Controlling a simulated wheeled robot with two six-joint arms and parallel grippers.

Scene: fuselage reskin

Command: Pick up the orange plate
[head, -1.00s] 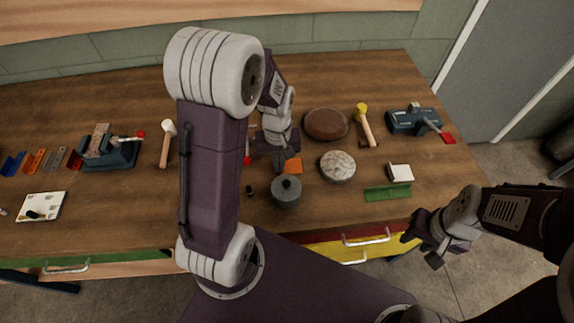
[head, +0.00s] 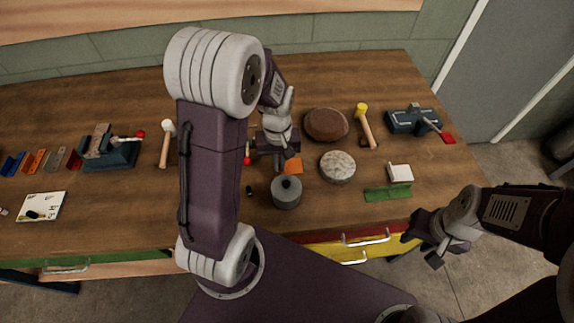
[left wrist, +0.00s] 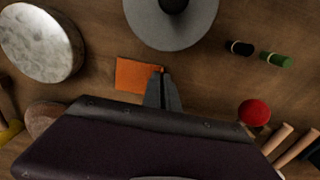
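The orange plate (head: 294,166) lies on the workbench in the head view, behind a grey round part with a knob. It also shows in the left wrist view (left wrist: 136,75). My left gripper (head: 279,168) points down at the plate's left side. In the left wrist view its fingers (left wrist: 164,76) are close together at the plate's edge and look shut. I cannot tell whether the plate's edge is between them. My right gripper (head: 421,250) looks open and empty, off the bench's front edge.
The grey knobbed part (head: 286,192), a pale round disc (head: 338,167) and a brown round pad (head: 326,124) stand close by. A white hammer (head: 168,143) and a yellow hammer (head: 366,125) lie further out. A red ball (left wrist: 254,112) is near my left fingers.

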